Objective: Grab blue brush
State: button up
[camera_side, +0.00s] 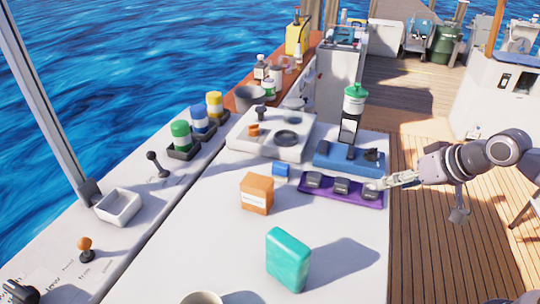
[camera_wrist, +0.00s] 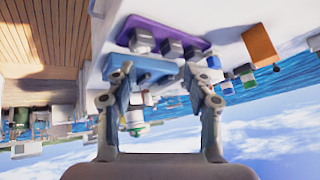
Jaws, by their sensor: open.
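No object is clearly recognisable as a brush. A small blue piece (camera_side: 280,170) lies on the white deck left of a purple tray; what it is, I cannot tell. A blue tray (camera_side: 325,163) with dark items on it lies behind the purple tray. My gripper (camera_side: 382,184) is at the right end of the purple tray, in front of the blue tray. In the wrist view, my gripper (camera_wrist: 158,74) is open, with the blue tray (camera_wrist: 150,66) seen between and beyond its empty fingers.
An orange box (camera_side: 256,195) and a teal block (camera_side: 288,260) stand on the deck. A white panel (camera_side: 268,140) is at the back left. The front deck has free room.

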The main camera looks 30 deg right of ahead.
jog(key=w+a+m+t+y, duration=0.2)
jog(key=w+a+m, duration=0.4)
jog(key=w+m, duration=0.65)
jog(key=m+t+y, duration=0.1)
jog(key=m, duration=0.6)
send_near(283, 165)
jog(key=m, duration=0.2)
jog(key=w+f+m+t+y, duration=0.1)
jog(key=m, duration=0.2)
jog(key=w+f+m, duration=0.1)
jog(key=m, duration=0.1)
jog(key=shift+f+t, duration=0.2)
jog(key=shift+t, duration=0.1)
jog(key=shift+w+a+f+m, duration=0.2)
jog(key=shift+a+f+m, duration=0.15)
jog(key=shift+m, duration=0.6)
jog(key=x, duration=0.5)
jog(key=shift+w+a, duration=0.15)
jog(key=shift+w, duration=0.05)
jog(key=shift+y, duration=0.4)
jog(key=shift+a+x, duration=0.2)
jog(key=shift+x, duration=2.55)
jog(key=shift+s+r, duration=0.1)
grip_shut()
